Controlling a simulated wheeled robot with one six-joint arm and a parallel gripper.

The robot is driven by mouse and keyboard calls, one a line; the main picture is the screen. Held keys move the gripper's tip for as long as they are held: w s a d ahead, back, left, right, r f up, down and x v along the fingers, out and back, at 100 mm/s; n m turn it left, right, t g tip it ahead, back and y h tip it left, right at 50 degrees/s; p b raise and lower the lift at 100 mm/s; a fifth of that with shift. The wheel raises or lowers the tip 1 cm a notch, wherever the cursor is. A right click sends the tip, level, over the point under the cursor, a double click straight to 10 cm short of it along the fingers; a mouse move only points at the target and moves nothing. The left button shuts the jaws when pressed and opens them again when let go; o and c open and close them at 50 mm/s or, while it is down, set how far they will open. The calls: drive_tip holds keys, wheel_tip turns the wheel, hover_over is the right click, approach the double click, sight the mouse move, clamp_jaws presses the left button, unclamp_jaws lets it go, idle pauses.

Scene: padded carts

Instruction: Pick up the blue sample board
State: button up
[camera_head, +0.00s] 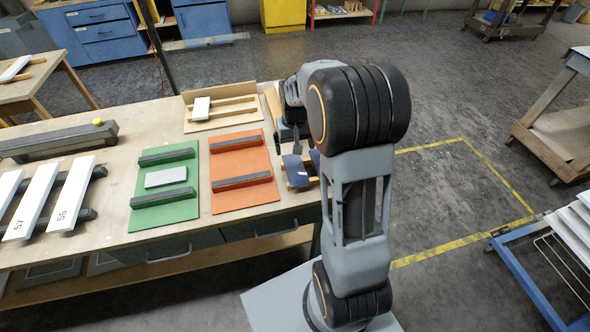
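The blue sample board (296,171) is near the right end of the workbench, just right of the orange board. It appears to rest on light wooden strips, and my arm hides part of it. My gripper (294,146) is directly above or at the board's far part. The fingers are small, dark and partly covered by my arm, so I cannot tell whether they are open or touch the board.
On the workbench (120,116) lie an orange board (240,163) with dark bars, a green board (150,216) with a white plate (166,177), a tan board (225,123) and numbered white boards (36,200). Yellow tape marks clear floor to the right.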

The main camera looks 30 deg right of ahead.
sight(295, 169)
wheel_tip(295, 169, down, 11)
drive_tip(key=shift+d+r+p, duration=0.1)
drive_tip(key=shift+r+p, duration=0.1)
drive_tip(key=shift+p, duration=0.25)
drive_tip(key=shift+c, duration=0.3)
drive_tip(key=shift+w, duration=0.1)
drive_tip(key=c, duration=1)
drive_tip(key=shift+r, duration=0.15)
